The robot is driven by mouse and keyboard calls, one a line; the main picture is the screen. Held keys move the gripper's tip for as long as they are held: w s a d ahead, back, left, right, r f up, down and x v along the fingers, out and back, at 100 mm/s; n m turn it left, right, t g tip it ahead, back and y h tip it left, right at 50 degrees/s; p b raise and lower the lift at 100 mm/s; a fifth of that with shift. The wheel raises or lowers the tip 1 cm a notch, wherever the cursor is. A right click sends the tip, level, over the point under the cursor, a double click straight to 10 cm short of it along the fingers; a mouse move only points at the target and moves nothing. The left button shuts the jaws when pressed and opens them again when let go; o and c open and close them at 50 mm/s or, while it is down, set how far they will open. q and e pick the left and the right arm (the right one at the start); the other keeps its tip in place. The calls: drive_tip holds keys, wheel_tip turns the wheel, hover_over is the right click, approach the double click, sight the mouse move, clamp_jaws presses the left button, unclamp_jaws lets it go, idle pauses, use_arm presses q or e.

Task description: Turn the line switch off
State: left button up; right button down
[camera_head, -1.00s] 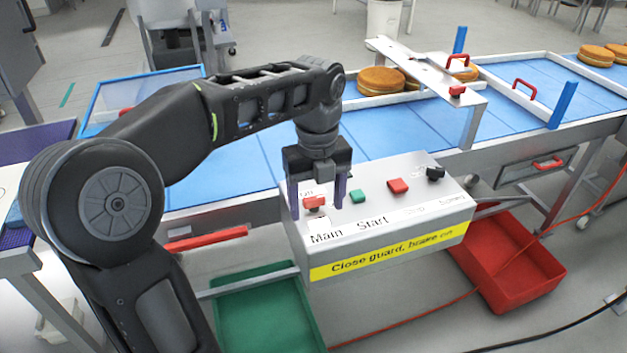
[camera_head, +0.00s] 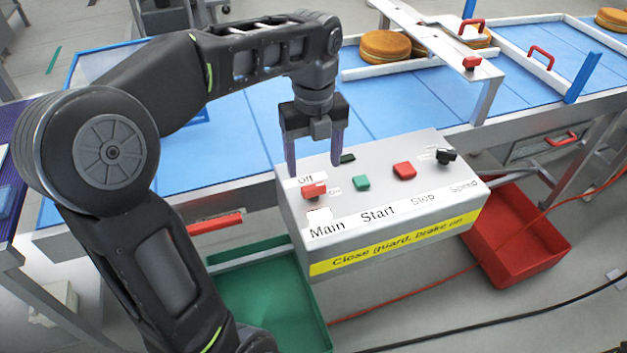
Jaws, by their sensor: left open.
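The control box (camera_head: 385,228) has a sloping grey top with a red switch (camera_head: 314,191) at its left, above the word Main. An Off label sits behind this switch and an On label to its right. The red handle looks roughly crosswise, towards On, but its exact setting is hard to tell. My left gripper (camera_head: 314,169) is open and empty, pointing down above and just behind the switch. Its fingers stand apart on either side, clear of the handle. My right gripper is not in view.
A green Start button (camera_head: 361,183), a red Stop button (camera_head: 404,171) and a black Speed knob (camera_head: 446,156) share the box top. Behind is a blue conveyor (camera_head: 400,118) with filled rounds (camera_head: 385,46). Green (camera_head: 262,305) and red (camera_head: 525,245) crates stand below.

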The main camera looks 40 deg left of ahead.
sight(314, 186)
use_arm(q)
wheel_tip(314, 186, down, 7)
drive_tip(key=shift+r, duration=0.1)
drive_tip(key=shift+c, duration=0.4)
drive_tip(key=c, duration=1.3)
